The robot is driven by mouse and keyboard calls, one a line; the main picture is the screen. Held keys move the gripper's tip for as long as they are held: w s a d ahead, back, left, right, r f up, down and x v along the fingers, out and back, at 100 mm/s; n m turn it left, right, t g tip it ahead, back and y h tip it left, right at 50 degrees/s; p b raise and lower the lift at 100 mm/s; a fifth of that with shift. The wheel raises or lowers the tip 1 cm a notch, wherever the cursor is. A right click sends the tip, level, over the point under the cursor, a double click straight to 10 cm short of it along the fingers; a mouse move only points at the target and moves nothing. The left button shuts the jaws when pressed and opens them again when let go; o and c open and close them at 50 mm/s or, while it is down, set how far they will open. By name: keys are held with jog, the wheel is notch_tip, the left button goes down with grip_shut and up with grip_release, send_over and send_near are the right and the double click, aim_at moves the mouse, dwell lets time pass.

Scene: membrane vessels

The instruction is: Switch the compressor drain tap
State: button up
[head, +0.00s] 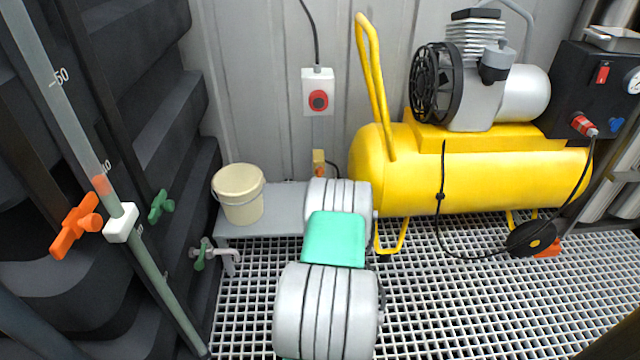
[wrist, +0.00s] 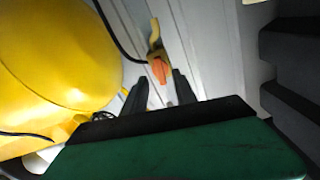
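A small yellow block with an orange part (head: 319,168) stands near the wall just left of the yellow compressor tank (head: 470,180), with a dark line running from it towards the tank. It appears to be the drain tap. In the wrist view the yellow and orange tap (wrist: 159,66) lies just beyond my fingertips, roughly between them. My gripper (wrist: 160,83) is open, with its two dark fingers apart and nothing visible between them. I cannot tell whether a finger touches the tap, nor which way it is switched. In the head view my arm hides my gripper.
A cream bucket (head: 239,194) stands on a low grey ledge (head: 285,196) left of the tap. A red button box (head: 318,92) hangs on the wall above. Green and orange valve handles (head: 76,226) are at the left. The grating floor (head: 450,300) is mostly clear.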

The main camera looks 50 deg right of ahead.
aim_at(320, 175)
jog(key=x, duration=0.3)
jog(key=shift+w+d+b, duration=0.2)
jog(key=shift+w+b, duration=0.05)
jog(key=shift+b, duration=0.15)
grip_shut()
